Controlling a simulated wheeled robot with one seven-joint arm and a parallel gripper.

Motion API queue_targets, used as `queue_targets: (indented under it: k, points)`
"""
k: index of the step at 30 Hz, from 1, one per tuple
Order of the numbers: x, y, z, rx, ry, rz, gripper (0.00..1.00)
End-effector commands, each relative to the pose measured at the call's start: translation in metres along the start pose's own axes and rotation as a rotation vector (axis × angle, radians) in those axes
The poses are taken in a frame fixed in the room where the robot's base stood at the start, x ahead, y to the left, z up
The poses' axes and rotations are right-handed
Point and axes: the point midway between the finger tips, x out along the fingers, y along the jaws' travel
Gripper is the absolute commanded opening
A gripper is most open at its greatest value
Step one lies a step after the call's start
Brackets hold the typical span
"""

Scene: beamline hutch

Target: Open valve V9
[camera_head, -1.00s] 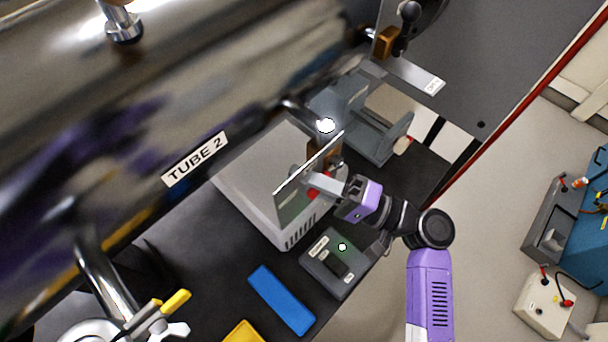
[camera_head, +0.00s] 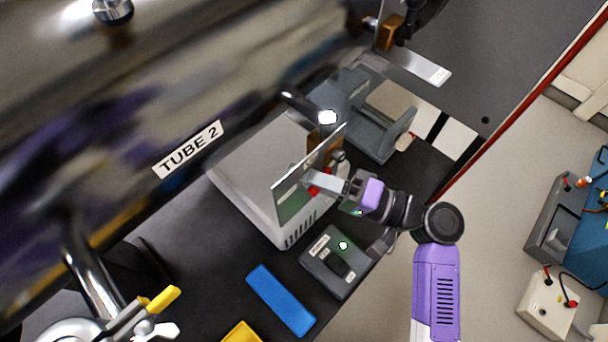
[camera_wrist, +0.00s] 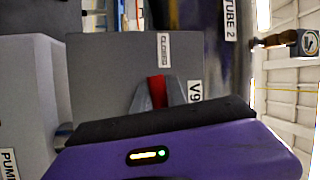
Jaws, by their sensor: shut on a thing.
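Valve V9 has a red handle (camera_wrist: 159,89) in front of a grey plate (camera_wrist: 100,70). A "V9" label (camera_wrist: 195,91) and a "CLOSED" label (camera_wrist: 164,50) are on or beside the plate in the wrist view. My gripper (camera_wrist: 158,97) is shut on the red handle, one grey finger on each side. In the head view my gripper (camera_head: 318,184) reaches the plate (camera_head: 296,190) from the right. Only a little red of the handle (camera_head: 314,190) shows there; the fingers hide the rest. I cannot read the handle's exact angle.
A pale ribbed box (camera_head: 255,180) stands behind the plate. A dark control box (camera_head: 338,262) with a lit green lamp sits below my wrist. A blue block (camera_head: 281,300) lies on the black bench. The large "TUBE 2" pipe (camera_head: 100,130) fills the upper left.

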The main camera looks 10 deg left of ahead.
Motion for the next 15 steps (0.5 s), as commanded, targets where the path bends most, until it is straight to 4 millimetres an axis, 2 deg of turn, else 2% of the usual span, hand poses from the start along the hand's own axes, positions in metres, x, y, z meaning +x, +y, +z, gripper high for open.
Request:
queue_targets:
  k: [1, 15]
  points:
    - [-0.001, 0.009, 0.001, -0.036, -0.007, 0.013, 0.00]
    - [-0.009, 0.036, -0.001, -0.420, -0.090, 0.173, 0.00]
